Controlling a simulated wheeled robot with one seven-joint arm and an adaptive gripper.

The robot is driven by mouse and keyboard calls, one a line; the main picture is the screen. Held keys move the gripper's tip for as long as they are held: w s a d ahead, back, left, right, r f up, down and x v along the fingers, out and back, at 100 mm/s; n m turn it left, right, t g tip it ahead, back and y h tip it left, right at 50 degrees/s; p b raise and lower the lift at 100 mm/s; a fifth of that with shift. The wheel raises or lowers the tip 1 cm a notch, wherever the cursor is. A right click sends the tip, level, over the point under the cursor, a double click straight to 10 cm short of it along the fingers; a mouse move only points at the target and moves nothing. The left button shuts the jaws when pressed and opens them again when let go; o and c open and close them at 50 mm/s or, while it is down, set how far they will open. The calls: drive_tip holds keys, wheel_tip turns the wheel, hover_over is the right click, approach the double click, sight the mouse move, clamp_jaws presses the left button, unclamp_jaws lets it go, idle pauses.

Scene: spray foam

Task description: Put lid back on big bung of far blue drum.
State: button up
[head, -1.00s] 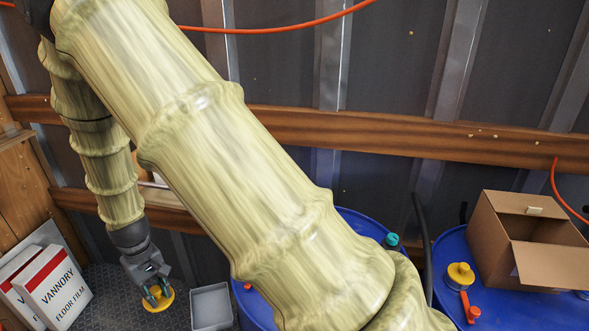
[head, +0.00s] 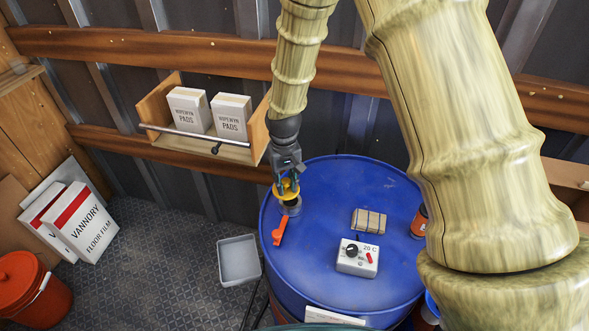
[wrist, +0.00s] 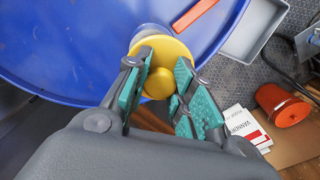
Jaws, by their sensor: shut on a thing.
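A blue drum (head: 345,270) stands in the middle of the head view. A round grey bung (head: 291,207) rises near its left edge on top. My gripper (head: 287,190) is shut on a yellow lid (head: 285,193) and holds it over the bung. In the wrist view the yellow lid (wrist: 172,50) sits between the teal finger pads and hides most of the grey bung (wrist: 151,30). I cannot tell whether lid and bung touch.
On the drum are an orange-red tool (head: 279,231), a tan bundle (head: 369,221), a white control box (head: 357,258) and an orange container (head: 419,222). A grey tray (head: 239,260) lies left of the drum. A wall shelf (head: 190,147) with two white boxes is behind.

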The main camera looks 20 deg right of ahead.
sight(290, 192)
drive_tip(key=shift+d+r+p, duration=0.55)
drive_tip(key=shift+r+p, duration=0.05)
drive_tip(key=shift+p, duration=0.05)
drive_tip(key=shift+w+d, duration=0.1)
drive_tip(key=shift+d, duration=0.1)
drive_tip(key=shift+a+f+b, duration=0.1)
drive_tip(key=shift+f+b, duration=1.7)
drive_tip(key=shift+f, duration=1.35)
drive_tip(key=shift+f+p, duration=0.2)
drive_tip(key=shift+p, duration=0.2)
idle(0.3)
drive_tip(key=o, duration=1.5)
drive_tip(key=shift+r, duration=0.15)
